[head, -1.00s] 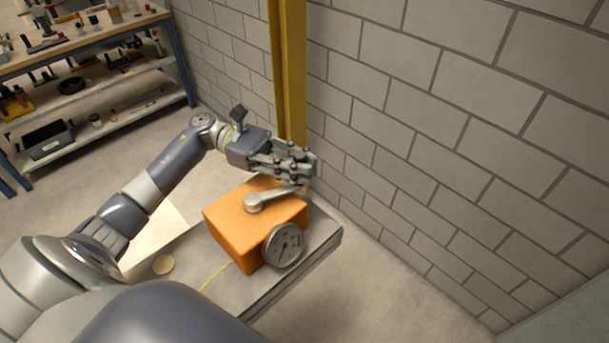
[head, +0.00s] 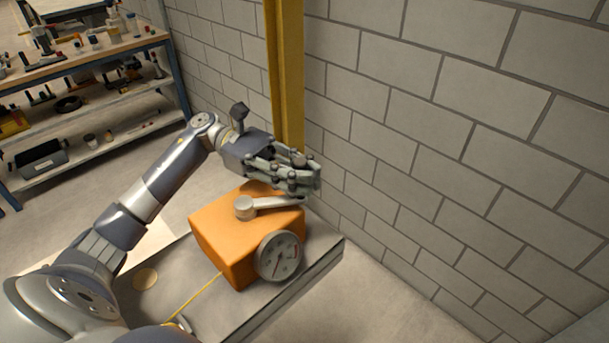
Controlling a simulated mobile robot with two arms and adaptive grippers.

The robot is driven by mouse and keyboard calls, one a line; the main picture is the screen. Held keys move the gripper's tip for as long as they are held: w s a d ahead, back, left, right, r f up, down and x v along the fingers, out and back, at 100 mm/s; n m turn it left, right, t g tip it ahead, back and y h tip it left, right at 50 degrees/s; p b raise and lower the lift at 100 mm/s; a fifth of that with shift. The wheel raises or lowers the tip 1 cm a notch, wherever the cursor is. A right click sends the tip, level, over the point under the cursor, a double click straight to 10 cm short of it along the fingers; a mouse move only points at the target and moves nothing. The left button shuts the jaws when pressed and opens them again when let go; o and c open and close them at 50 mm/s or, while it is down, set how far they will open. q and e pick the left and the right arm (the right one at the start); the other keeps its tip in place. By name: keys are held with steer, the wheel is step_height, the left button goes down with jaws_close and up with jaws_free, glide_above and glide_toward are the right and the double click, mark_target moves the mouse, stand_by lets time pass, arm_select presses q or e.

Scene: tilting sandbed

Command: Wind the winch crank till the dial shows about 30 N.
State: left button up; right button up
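The orange winch box (head: 222,228) sits on a grey bench top. Its metal crank (head: 262,204) lies on top, the hub at the left and the arm reaching right toward my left gripper. The round dial (head: 279,256) is on the front right face; its needle points down and slightly left, but the numbers are too small to read. My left gripper (head: 302,176) is at the far right end of the crank, its fingers around where the handle is. The fingers hide most of the handle, so I cannot tell how firmly they close. My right gripper is out of view.
A yellow post (head: 287,80) stands against the block wall (head: 430,110) just behind the gripper. A yellow cord (head: 195,297) runs from the box across the bench (head: 318,262). Shelves (head: 90,55) with tools stand back left.

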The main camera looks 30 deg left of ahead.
arm_select(q)
steer(key=o, duration=0.4)
steer(key=shift+s+a, duration=0.15)
steer(key=shift+o, duration=0.3)
steer(key=shift+s+a, duration=0.1)
steer(key=shift+a, duration=0.15)
steer(key=a, duration=0.8)
steer(key=w+a, duration=0.1)
steer(key=a, duration=0.2)
steer(key=shift+a, duration=0.4)
steer(key=shift+r, duration=0.1)
